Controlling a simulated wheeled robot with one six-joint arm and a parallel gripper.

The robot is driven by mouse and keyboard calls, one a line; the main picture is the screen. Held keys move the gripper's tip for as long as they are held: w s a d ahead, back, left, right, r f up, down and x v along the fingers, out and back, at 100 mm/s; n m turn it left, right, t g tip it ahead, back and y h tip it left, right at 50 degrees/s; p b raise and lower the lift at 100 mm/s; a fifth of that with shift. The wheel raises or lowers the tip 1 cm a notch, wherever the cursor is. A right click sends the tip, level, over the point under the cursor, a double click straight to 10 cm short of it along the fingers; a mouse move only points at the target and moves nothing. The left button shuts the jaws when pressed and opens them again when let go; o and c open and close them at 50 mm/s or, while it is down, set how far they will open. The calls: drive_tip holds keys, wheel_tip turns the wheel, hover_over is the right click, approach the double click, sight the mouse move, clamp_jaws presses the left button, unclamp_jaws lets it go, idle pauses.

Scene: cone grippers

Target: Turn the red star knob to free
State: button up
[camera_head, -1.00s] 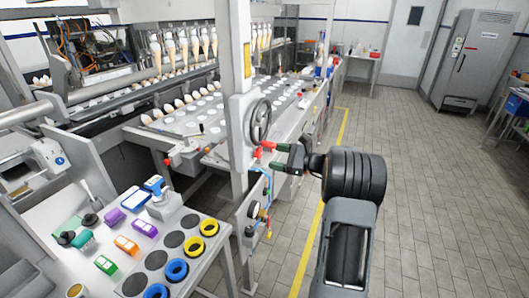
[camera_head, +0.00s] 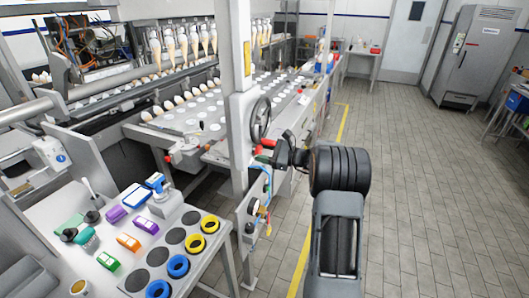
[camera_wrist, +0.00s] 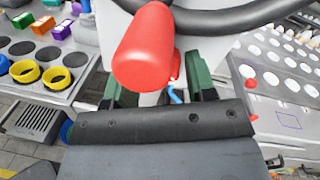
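A red rounded, cylinder-like handle (camera_wrist: 148,50) fills the upper middle of the wrist view. It shows as a small red shape (camera_head: 267,143) beside the handwheel in the head view. I cannot make out a star shape on it. A small red bit (camera_wrist: 175,66) shows just behind it, mostly hidden; I cannot tell whether this is the star knob. My gripper (camera_wrist: 155,88) is open, with its green fingers apart on either side below the handle. In the head view my gripper (camera_head: 266,155) is just below the handle, near the panel post. No grip on anything shows.
A dark handwheel (camera_head: 260,120) is mounted on the grey post (camera_head: 237,150) close above my gripper. Gauges and hoses (camera_head: 255,207) sit below. The bench (camera_head: 205,270) with coloured rings is at the left. The tiled floor (camera_head: 430,190) at the right is clear.

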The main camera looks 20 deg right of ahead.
drive_tip(key=c, duration=0.5)
drive_tip(key=n+b, duration=0.1)
drive_tip(key=b, duration=0.2)
drive_tip(key=n+b, duration=0.2)
drive_tip(key=b, duration=0.1)
drive_tip(key=shift+f, duration=0.3)
drive_tip(key=shift+c, duration=0.2)
drive_tip(key=shift+r+n+b, duration=0.3)
drive_tip(key=shift+n+b, duration=0.3)
drive_tip(key=shift+n, duration=0.2)
drive_tip(key=o, duration=0.9)
